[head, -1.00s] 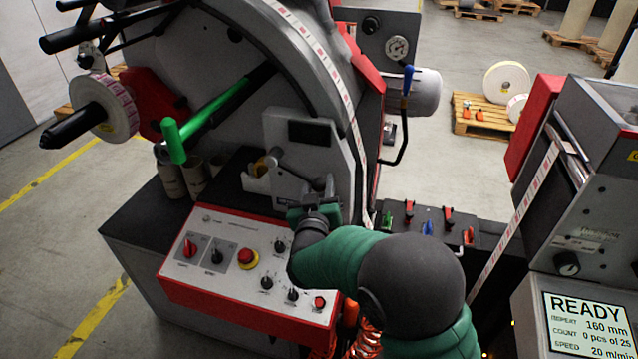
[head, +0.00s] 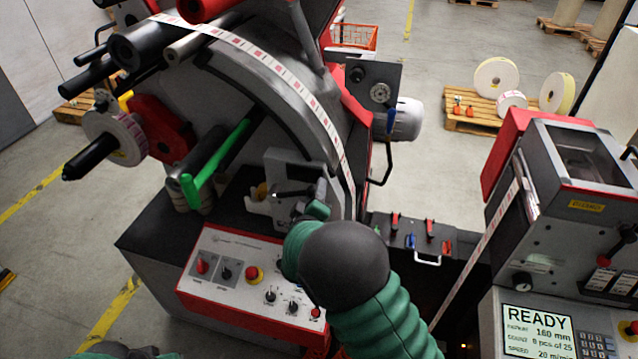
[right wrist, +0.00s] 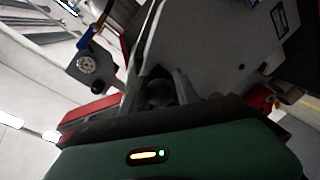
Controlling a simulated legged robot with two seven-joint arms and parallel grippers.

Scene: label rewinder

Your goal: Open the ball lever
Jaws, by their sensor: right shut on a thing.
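The ball lever's dark round knob (right wrist: 159,92) sits between the fingers of my right gripper (right wrist: 160,84) in the right wrist view. The gripper is shut on it. In the head view my right gripper (head: 316,192) is at the right side of the light grey bracket (head: 262,205), in front of the rewinder's grey side plate. My forearm and the gripper hide most of the lever there. My left gripper does not show; only a piece of my left arm is at the bottom left edge.
Below the bracket is a control panel (head: 235,285) with knobs and a red button. A green bar (head: 215,165) sticks out at the left. A bent black handle (head: 385,165) and a small table with coloured levers (head: 410,240) are at the right. A printer unit displays READY (head: 535,315).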

